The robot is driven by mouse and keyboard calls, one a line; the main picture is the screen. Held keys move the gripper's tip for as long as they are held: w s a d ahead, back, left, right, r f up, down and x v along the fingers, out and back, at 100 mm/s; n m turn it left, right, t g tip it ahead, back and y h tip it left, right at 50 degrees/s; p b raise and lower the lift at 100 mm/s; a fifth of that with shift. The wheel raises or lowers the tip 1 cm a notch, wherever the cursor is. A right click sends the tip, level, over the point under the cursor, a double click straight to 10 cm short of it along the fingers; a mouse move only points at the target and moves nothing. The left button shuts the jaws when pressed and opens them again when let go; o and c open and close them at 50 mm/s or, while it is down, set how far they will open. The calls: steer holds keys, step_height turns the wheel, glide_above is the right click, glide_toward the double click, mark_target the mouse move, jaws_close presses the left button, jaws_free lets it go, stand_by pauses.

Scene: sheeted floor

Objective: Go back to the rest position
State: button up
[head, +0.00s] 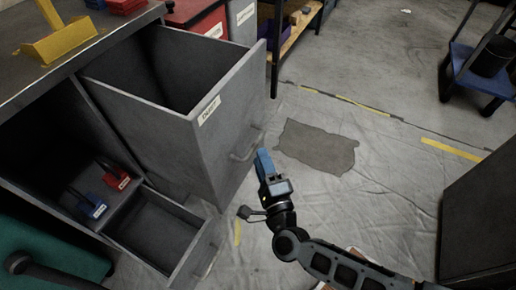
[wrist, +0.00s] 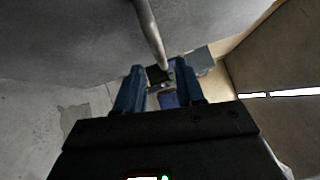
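My gripper (head: 264,160) is in the middle of the head view, just to the right of the handle (head: 246,146) of the large open grey drawer (head: 150,103). In the wrist view its two blue fingers (wrist: 158,80) stand apart, with a gap between them and nothing held. The metal handle (wrist: 150,33) comes down from the top towards that gap. I cannot tell whether the fingers touch it.
A smaller lower drawer (head: 155,226) is also open. A yellow holder (head: 58,42) stands on the cabinet top. A dark cabinet (head: 482,225) is at right. The sheeted floor (head: 385,140) between is mostly clear.

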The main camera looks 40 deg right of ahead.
steer(key=shift+v, duration=1.1)
steer(key=shift+r, duration=0.1)
steer(key=s+a+r+n+g+y+p, duration=0.1)
steer(key=s+a+r+n+y+p, duration=0.1)
steer(key=s+r+n, duration=0.6)
steer(key=s+a+r+n+y+p, duration=0.2)
steer(key=s+r+n+y+p, duration=0.2)
steer(key=s+r+n, duration=0.4)
steer(key=s+a+r+n+g+y+p, duration=0.1)
steer(key=s+a+r+n+y+p, duration=0.2)
steer(key=s+r+n, duration=0.6)
step_height(320, 180, up, 3)
steer(key=shift+s+f+g+p, duration=0.1)
steer(key=shift+s+g+p, duration=0.15)
steer(key=shift+p, duration=0.4)
